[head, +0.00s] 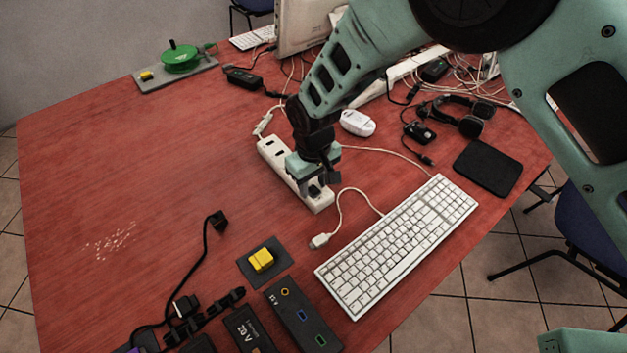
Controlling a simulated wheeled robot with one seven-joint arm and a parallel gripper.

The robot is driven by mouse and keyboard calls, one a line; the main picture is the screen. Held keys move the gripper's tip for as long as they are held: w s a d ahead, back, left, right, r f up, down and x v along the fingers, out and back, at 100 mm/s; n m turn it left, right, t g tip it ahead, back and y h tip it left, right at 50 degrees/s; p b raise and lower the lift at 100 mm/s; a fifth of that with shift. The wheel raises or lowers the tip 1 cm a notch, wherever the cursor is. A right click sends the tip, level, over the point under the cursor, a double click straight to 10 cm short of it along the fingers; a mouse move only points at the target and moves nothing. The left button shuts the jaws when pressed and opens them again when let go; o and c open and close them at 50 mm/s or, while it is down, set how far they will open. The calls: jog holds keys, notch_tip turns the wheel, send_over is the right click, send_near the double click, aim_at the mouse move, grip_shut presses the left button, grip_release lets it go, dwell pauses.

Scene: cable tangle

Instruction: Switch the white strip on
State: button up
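The white strip (269,150) lies on the red table near the middle, running from upper left to lower right. Dark sockets show on its upper left part. My gripper (314,190) is over its lower right end, pointing down, at or just above the strip's top. The gripper hides that part of the strip, and I cannot see a switch there. A dark shape shows between or below the fingers, but whether they are open or shut is unclear.
A yellow block on a dark pad (279,272) and dark adapter boxes (303,318) are in front. Tangled cables, a headset (471,118) and a mouse (357,122) lie behind. The left table is mostly clear.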

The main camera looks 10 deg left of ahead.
grip_shut()
jog(key=shift+s+d+f+t+y+b, duration=0.15)
jog(key=shift+t+y+b, duration=0.25)
jog(key=shift+b, duration=0.25)
jog(key=shift+s+d+f+t+y+b, duration=0.1)
jog(key=shift+t+y+b, duration=0.25)
jog(key=shift+b, duration=0.25)
jog(key=shift+d+r+t+y+b, duration=0.1)
jog(key=shift+r+t+y+b, duration=0.05)
jog(key=shift+t+y+b, duration=0.5)
